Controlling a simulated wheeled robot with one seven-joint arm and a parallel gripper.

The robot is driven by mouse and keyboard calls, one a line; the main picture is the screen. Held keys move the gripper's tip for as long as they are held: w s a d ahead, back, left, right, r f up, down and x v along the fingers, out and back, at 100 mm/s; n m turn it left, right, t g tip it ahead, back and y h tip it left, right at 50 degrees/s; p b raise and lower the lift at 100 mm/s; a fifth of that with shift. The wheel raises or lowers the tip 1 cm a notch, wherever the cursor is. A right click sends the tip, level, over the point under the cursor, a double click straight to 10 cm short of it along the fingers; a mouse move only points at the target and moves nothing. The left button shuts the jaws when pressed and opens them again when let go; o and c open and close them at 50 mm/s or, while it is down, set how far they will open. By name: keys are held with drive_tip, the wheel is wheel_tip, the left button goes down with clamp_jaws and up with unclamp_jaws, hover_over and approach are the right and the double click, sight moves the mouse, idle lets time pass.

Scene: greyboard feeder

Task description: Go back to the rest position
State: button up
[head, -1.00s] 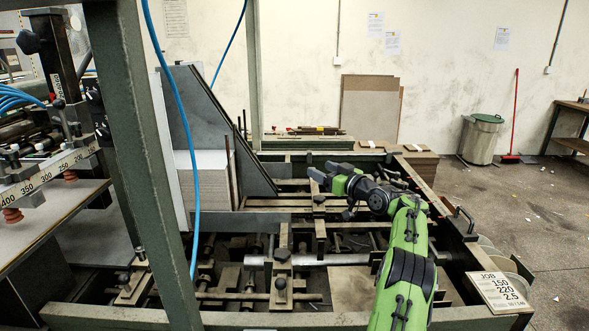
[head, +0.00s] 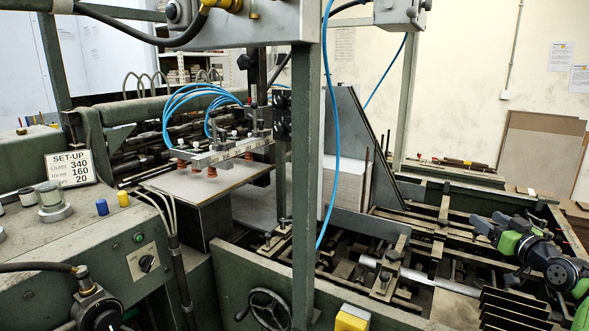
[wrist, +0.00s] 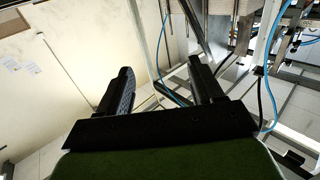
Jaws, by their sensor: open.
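My gripper (head: 484,230) is at the right of the head view, over the feeder's frame, with its fingers pointing left. In the wrist view my gripper (wrist: 160,88) shows its two dark fingers standing well apart, with nothing between them. The green and black arm runs off the right edge of the head view. No part of the machine seems to touch the fingers.
The green feeder frame (head: 450,195) with rods and bars lies below the gripper. A green post (head: 305,180) and a blue hose (head: 331,120) stand left of it. A suction-cup bar (head: 225,152), a set-up card (head: 71,167) and a handwheel (head: 268,310) are further left.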

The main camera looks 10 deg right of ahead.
drive_tip(key=w+a+r+n+g+y+p, duration=0.1)
drive_tip(key=w+a+r+g, duration=0.15)
drive_tip(key=a, duration=0.55)
drive_tip(key=w+a+r+g, duration=0.1)
drive_tip(key=w+a+r, duration=0.25)
drive_tip(key=a, duration=0.55)
drive_tip(key=s+a+r+g+p, duration=0.1)
drive_tip(key=s+a+g, duration=0.15)
drive_tip(key=a, duration=0.55)
drive_tip(key=s+a+r+g, duration=0.1)
drive_tip(key=s+a, duration=0.2)
drive_tip(key=a, duration=0.4)
drive_tip(key=s+a+f+g+p, duration=0.1)
drive_tip(key=s+a+f+g, duration=0.1)
drive_tip(key=s+a, duration=0.55)
drive_tip(key=s+a+f+g, duration=0.1)
drive_tip(key=s+a, duration=0.3)
drive_tip(key=s, duration=0.7)
drive_tip(key=s+f+g, duration=0.1)
drive_tip(key=s+f, duration=0.3)
drive_tip(key=s, duration=0.3)
drive_tip(key=s+f+g, duration=0.1)
drive_tip(key=s+f, duration=0.3)
drive_tip(key=s, duration=0.3)
drive_tip(key=shift+s+a+m+h+p, duration=0.25)
drive_tip(key=shift+a+m+h+p, duration=0.05)
drive_tip(key=shift+a+p, duration=0.15)
